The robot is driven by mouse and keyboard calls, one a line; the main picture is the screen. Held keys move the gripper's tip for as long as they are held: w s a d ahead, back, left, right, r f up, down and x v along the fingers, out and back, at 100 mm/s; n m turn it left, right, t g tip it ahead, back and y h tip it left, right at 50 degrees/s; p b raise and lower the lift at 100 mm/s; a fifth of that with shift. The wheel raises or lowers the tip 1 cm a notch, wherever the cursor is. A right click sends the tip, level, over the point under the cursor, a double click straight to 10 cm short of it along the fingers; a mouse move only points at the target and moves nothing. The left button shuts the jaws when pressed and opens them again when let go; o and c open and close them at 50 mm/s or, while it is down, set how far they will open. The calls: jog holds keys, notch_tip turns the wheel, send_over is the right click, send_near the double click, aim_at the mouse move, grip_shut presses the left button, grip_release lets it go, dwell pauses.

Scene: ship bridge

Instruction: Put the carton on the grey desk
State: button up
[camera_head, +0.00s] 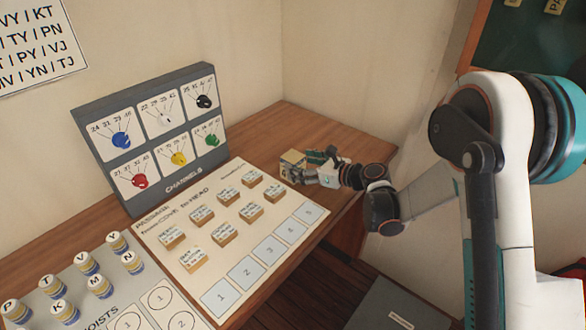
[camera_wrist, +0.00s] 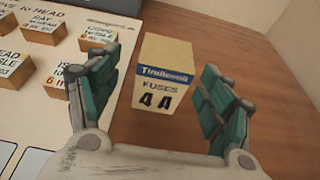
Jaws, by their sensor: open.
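The carton (camera_wrist: 163,72), a small cream box with a blue band and the words FUSES 4A, stands on the brown wooden desk near the wall. It also shows in the head view (camera_head: 292,158), partly hidden by my gripper (camera_head: 312,170). My gripper is open, with one teal-padded finger on each side of the carton in the wrist view (camera_wrist: 160,82). I see gaps between the fingers and the carton. A grey flat-topped surface (camera_head: 385,305), which looks like the grey desk, shows at the bottom of the head view, lower right of the wooden desk.
A white board (camera_head: 215,272) with several labelled blocks lies left of the carton. A grey panel of coloured knobs (camera_head: 122,162) stands behind it. Several lettered pegs (camera_head: 100,285) stand at lower left. The wall (camera_head: 330,60) is close behind the carton.

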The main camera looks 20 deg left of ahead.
aim_at(293, 161)
jog(key=b+x, duration=0.1)
jog(key=x, duration=0.3)
jog(key=shift+w+a+f+b, duration=0.1)
jog(key=shift+w+a+b, duration=0.1)
jog(key=shift+w+b, duration=0.2)
jog(key=c, duration=1.5)
